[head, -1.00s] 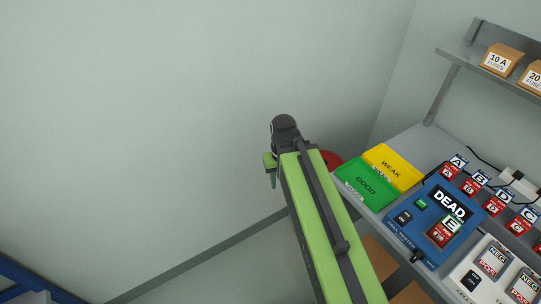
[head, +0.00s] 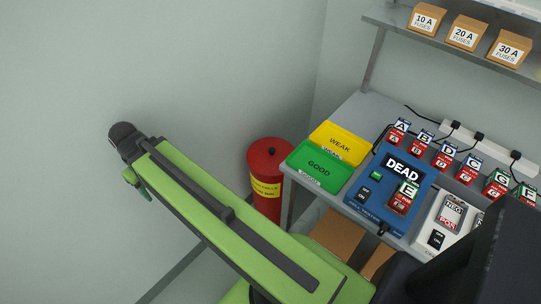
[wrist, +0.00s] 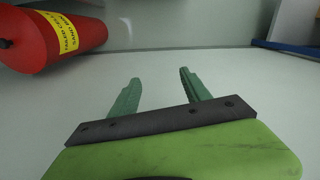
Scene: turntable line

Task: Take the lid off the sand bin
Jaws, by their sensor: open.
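The sand bin (head: 266,172) is a red cylinder with a yellow label, standing on the floor at the left end of the bench. Its red lid (head: 268,150) with a small dark knob (head: 272,151) is on top. In the wrist view the bin (wrist: 62,38) lies at the upper left, with part of the dark knob (wrist: 5,43) at the left edge. My gripper (head: 138,186) is left of the bin in the head view, apart from it. In the wrist view its two green fingers (wrist: 157,88) are spread and empty.
The grey bench (head: 357,118) right of the bin carries a yellow WEAK tray (head: 340,143), a green GOOD tray (head: 319,166), and a blue tester (head: 388,200) reading DEAD. A shelf (head: 390,22) with fuse boxes hangs above. Bare wall and floor lie left of the bin.

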